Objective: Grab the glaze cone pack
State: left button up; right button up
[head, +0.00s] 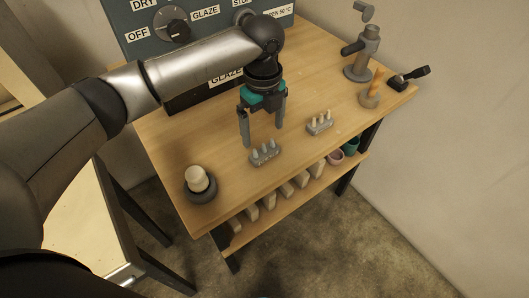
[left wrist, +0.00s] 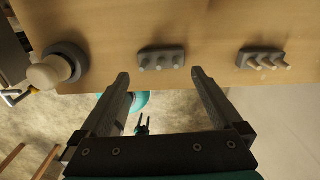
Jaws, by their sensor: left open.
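Two small grey cone packs stand on the wooden table, and I cannot read a label on either to tell which is the glaze one. One pack with grey cones (head: 265,154) is near the table's front edge; it also shows in the left wrist view (left wrist: 161,55). The other pack with cream cones (head: 319,123) stands to its right, and shows at the right of the wrist view (left wrist: 262,59). My left gripper (head: 262,136) is open and empty above the table, close to the grey-cone pack. In the wrist view its fingertips (left wrist: 160,73) point toward that pack without touching it. My right gripper is not in view.
A dark round dish with a cream knob (head: 197,180) stands at the front left. A grey tool on a stand (head: 362,58) and a small wooden-handled item (head: 371,93) stand at the right. A labelled control box (head: 190,28) is behind. A lower shelf (head: 265,212) holds blocks.

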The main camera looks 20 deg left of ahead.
aim_at(265, 144)
pick_arm(q)
notch_tip(265, 144, down, 5)
jog(key=shift+d+f+b, duration=0.15)
jog(key=shift+f+b, duration=0.05)
jog(key=shift+b, duration=0.8)
jog(key=shift+r, duration=0.1)
jog(key=c, duration=1.2)
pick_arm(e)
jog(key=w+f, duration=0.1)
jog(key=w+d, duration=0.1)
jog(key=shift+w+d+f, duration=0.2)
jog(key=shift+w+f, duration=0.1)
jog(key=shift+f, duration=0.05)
